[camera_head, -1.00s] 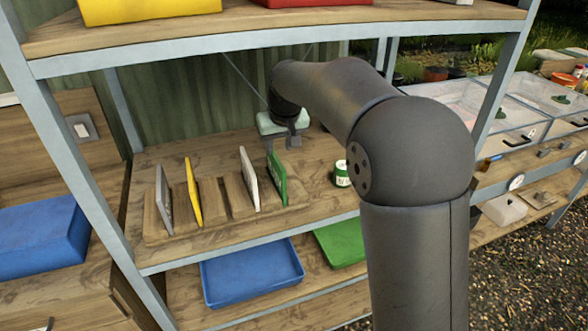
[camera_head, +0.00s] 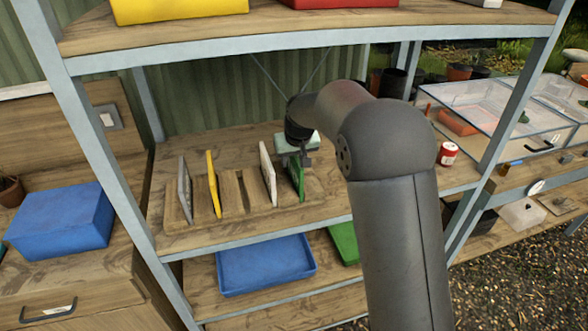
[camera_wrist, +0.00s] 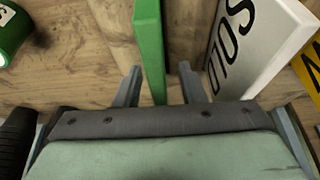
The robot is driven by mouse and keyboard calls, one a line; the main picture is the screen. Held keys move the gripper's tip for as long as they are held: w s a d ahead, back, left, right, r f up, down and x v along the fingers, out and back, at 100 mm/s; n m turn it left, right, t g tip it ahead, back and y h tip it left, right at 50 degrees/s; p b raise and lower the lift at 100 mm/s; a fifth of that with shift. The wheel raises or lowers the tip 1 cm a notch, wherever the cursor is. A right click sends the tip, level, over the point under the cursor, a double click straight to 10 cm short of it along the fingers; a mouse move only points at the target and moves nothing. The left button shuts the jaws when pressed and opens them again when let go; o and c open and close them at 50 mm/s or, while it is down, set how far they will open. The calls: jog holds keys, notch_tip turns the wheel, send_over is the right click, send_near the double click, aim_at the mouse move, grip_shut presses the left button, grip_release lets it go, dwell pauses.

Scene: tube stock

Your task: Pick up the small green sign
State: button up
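The small green sign (camera_head: 298,180) stands upright at the right end of a slotted wooden rack (camera_head: 235,225). In the wrist view, the green sign (camera_wrist: 149,45) rises between the two fingers of my gripper (camera_wrist: 160,88). The fingers are apart, with a gap on each side of the sign. In the head view, my gripper (camera_head: 304,159) is at the top of the sign, partly hidden by my arm.
A white lettered sign (camera_wrist: 255,45) stands close beside the right finger. A yellow sign (camera_head: 213,185) and a grey sign (camera_head: 184,189) are farther left in the rack. A green can (camera_wrist: 12,32) stands left of the gripper. An upper shelf (camera_head: 300,38) is overhead.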

jog(key=shift+f, duration=0.25)
dwell(0.5)
grip_shut()
